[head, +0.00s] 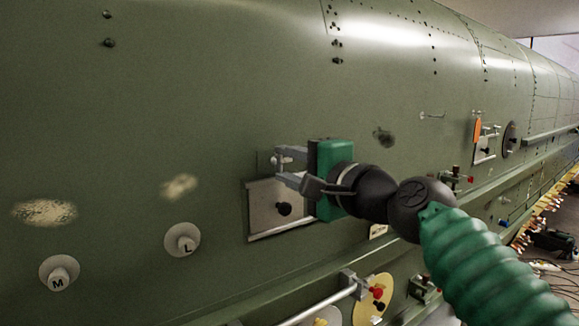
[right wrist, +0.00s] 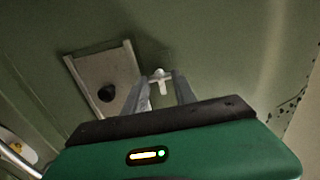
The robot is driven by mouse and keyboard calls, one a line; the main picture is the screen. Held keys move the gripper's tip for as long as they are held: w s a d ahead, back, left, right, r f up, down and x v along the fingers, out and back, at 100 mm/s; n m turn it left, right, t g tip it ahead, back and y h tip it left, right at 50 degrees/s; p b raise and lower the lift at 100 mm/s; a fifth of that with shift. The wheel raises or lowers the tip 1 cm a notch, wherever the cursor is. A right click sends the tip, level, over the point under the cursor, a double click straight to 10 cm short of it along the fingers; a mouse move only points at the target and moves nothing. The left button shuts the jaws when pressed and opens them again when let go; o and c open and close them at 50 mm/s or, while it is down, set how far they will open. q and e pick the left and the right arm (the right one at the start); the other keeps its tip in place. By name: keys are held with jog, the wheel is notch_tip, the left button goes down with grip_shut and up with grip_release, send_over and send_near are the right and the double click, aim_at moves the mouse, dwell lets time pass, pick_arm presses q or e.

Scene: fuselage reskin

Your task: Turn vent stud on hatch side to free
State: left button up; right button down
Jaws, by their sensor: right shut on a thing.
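A square metal hatch plate (head: 262,220) with a dark round knob (head: 285,209) is set in the green fuselage skin; the right wrist view also shows the plate (right wrist: 122,72) and the knob (right wrist: 107,93). My right gripper (head: 277,165), with a green body and grey fingers, reaches the skin at the upper edge of the plate. In the right wrist view its fingertips (right wrist: 160,78) are shut on a small pale stud (right wrist: 160,73) beside the plate. The fingers hide part of the stud, so its turn angle is unclear. My left gripper is not in view.
Round discs marked L (head: 182,240) and M (head: 59,273) are on the skin at the lower left. A metal bar (head: 325,305) and a yellow disc (head: 373,300) are below the hatch. An orange tag (head: 478,131) hangs farther right.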

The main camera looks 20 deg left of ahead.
jog(key=shift+a+f, duration=0.1)
jog(key=shift+f, duration=0.15)
jog(key=c, duration=1.2)
grip_release()
jog(key=shift+o, duration=1)
jog(key=shift+a+r, duration=0.1)
pick_arm(q)
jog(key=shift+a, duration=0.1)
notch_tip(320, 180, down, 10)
jog(key=b, duration=1)
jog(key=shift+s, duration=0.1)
pick_arm(e)
jog(key=v, duration=1.6)
jog(key=shift+s+d, duration=0.2)
jog(key=shift+d, duration=0.2)
